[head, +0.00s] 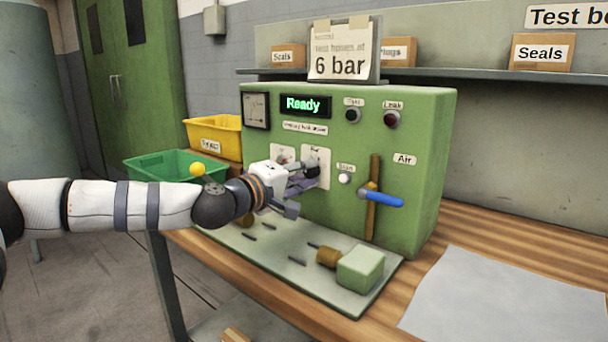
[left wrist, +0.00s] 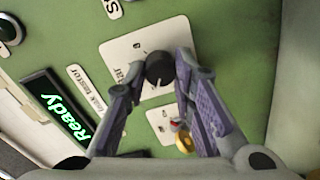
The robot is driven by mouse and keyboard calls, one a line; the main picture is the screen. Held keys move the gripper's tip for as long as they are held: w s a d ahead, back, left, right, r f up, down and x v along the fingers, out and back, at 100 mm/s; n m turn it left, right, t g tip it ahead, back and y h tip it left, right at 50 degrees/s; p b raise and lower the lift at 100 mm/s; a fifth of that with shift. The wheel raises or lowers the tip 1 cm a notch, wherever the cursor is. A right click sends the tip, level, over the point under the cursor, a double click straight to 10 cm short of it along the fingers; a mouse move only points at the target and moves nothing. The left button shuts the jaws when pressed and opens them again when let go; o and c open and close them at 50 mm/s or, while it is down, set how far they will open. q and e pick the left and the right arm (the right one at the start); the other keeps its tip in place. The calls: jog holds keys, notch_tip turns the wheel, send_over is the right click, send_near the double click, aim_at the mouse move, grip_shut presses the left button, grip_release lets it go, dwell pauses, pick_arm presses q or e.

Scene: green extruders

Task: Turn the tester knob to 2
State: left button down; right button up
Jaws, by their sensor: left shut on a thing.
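The green tester (head: 420,150) stands on the bench with its display (head: 306,105) reading "Ready". Its black knob (left wrist: 160,68) sits on a white dial plate (left wrist: 118,50); the plate also shows in the head view (head: 318,155). My left gripper (head: 312,172) reaches the tester's front from the left. In the left wrist view my left gripper (left wrist: 158,75) has its two fingers on either side of the knob, shut on it. The dial's numbers are too small and partly hidden, so I cannot tell the setting. My right gripper is not in view.
A blue-handled air lever (head: 382,198) sticks out right of the dial. A metal plate (head: 335,295) with pins, brass fittings and a green block (head: 360,268) lies in front. Green (head: 150,168) and yellow (head: 225,125) bins stand left. A grey sheet (head: 480,300) lies right.

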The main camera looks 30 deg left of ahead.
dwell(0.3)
pick_arm(q)
jog(key=c, duration=1.3)
grip_release()
jog(key=shift+c, duration=0.2)
jog(key=shift+s, duration=0.1)
jog(key=s, duration=1.2)
jog(key=shift+a+r, duration=0.25)
jog(key=shift+a, duration=0.15)
jog(key=shift+w, duration=0.1)
